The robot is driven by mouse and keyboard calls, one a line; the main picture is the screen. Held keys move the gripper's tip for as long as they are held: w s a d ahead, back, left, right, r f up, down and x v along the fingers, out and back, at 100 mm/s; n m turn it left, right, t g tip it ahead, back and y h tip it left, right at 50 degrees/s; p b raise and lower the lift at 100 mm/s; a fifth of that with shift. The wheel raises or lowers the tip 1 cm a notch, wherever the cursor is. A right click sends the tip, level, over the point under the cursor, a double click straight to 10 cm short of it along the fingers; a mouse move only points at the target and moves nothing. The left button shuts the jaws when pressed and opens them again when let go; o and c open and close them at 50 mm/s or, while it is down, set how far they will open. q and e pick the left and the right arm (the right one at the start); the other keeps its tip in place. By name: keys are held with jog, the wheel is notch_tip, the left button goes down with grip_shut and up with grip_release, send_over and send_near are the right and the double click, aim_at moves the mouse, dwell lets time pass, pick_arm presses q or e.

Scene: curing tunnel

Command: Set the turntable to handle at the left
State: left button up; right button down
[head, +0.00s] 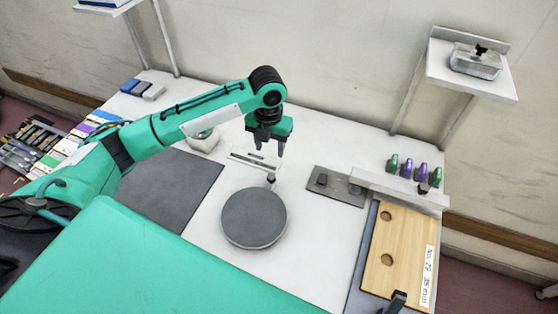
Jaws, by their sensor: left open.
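The turntable (254,219) is a dark grey round disc on the white table, in the middle of the head view. Its handle, a small upright dark knob (271,179), is at the disc's far edge, slightly right of centre. My left gripper (269,150) is open and points down above and just beyond the knob, with its fingers apart. It appears clear of the knob and holds nothing. My right gripper is not in view.
A dark mat (172,190) lies left of the turntable. A grey plate (336,187) and a wooden board (396,250) are at the right, near colored pegs (407,170). A white pot (203,141) stands behind the mat. A raised shelf (440,70) is at back right.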

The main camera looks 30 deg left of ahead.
pick_arm(q)
jog(key=p, duration=0.4)
send_near(271, 176)
notch_tip(271, 176, down, 7)
jog(key=shift+s+d+r, duration=0.1)
jog(key=shift+f, duration=0.85)
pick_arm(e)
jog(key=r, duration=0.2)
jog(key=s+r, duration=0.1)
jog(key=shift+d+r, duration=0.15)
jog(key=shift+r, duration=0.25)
pick_arm(q)
jog(key=shift+c, duration=0.5)
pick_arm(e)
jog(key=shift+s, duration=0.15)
pick_arm(q)
grip_shut()
